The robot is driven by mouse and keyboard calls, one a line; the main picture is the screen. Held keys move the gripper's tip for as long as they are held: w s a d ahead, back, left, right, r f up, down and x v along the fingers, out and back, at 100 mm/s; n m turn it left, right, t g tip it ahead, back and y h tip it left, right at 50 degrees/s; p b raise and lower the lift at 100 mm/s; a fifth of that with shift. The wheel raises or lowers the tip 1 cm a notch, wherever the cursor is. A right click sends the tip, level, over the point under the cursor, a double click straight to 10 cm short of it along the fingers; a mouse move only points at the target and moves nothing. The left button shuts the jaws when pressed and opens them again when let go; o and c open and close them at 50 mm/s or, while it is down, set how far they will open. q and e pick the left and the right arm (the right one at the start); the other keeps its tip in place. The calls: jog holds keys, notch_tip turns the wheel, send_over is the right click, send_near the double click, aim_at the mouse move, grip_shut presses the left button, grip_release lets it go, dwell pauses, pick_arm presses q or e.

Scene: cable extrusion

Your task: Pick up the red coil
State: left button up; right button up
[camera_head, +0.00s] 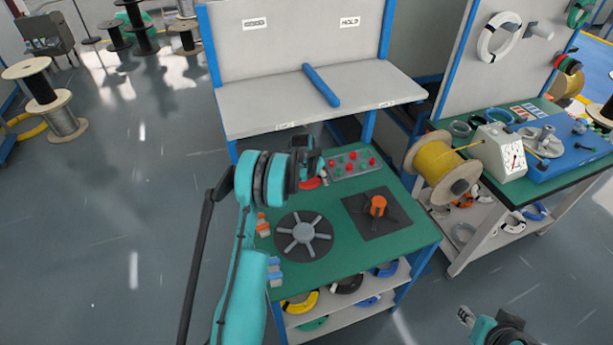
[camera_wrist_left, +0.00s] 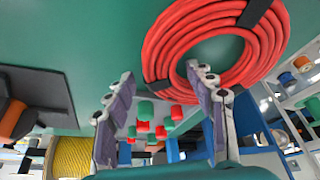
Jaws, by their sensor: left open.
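The red coil (camera_wrist_left: 215,40) is a ring of red cable with black bands, lying on the green tabletop (camera_wrist_left: 90,35) in the left wrist view. In the head view only a small part of the red coil (camera_head: 310,184) shows beside my left gripper (camera_head: 312,163), which hides the rest. In the left wrist view my left gripper (camera_wrist_left: 160,72) is open with nothing between its fingers. Its right-hand finger overlaps the edge of the coil in the picture; I cannot tell if they touch. My right gripper (camera_head: 466,317) shows small at the lower right, far from the coil, and its jaw state is unclear.
A grey block with red and green buttons (camera_head: 352,164) stands behind the coil. A dark spoked disc (camera_head: 304,237) and an orange-hubbed holder (camera_head: 378,207) occupy the front of the table. Coils lie on the shelf below. A yellow spool (camera_head: 437,172) is on the right.

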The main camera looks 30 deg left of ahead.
pick_arm(q)
jog(key=shift+s+r, duration=0.1)
jog(key=shift+c, duration=0.4)
grip_shut()
jog(key=shift+r, duration=0.1)
